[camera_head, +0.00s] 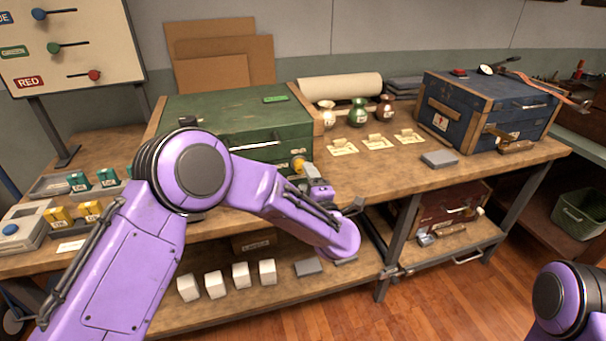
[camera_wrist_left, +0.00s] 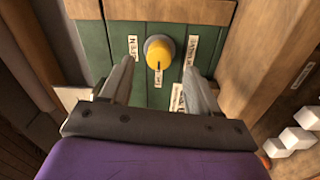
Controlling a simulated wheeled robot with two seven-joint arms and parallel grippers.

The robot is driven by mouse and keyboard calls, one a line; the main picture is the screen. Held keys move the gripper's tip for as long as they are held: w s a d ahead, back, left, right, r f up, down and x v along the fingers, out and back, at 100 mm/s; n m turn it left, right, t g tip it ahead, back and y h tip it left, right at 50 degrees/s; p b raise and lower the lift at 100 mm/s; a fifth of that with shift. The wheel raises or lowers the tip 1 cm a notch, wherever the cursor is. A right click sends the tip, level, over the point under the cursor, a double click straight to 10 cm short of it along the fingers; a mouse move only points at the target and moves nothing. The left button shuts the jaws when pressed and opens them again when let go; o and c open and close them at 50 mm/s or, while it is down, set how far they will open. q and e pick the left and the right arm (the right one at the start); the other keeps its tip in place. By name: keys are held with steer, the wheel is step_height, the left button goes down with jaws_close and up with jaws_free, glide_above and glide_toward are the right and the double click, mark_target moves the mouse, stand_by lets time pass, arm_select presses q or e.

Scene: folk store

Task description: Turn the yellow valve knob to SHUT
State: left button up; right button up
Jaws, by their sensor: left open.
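The yellow valve knob (camera_head: 298,163) is on the front face of the green chest (camera_head: 215,113), near its right end. In the left wrist view the round yellow knob (camera_wrist_left: 159,52) sits on green boards with small white labels around it; their lettering is too small to read surely. A dark mark on the knob points toward the bottom of that view. My left gripper (camera_wrist_left: 160,82) is open, its two fingers on either side of the knob in the picture, apparently short of it. In the head view the left gripper (camera_head: 312,180) is partly hidden by my arm.
A blue chest (camera_head: 480,108) stands at the bench's right. Three small vases (camera_head: 358,112) and label cards (camera_head: 377,143) are between the chests. White blocks (camera_head: 240,274) stand on the lower shelf. A slider board (camera_head: 70,45) is at the back left.

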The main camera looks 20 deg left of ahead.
arm_select(q)
steer(key=v, duration=0.6)
steer(key=shift+b, duration=0.3)
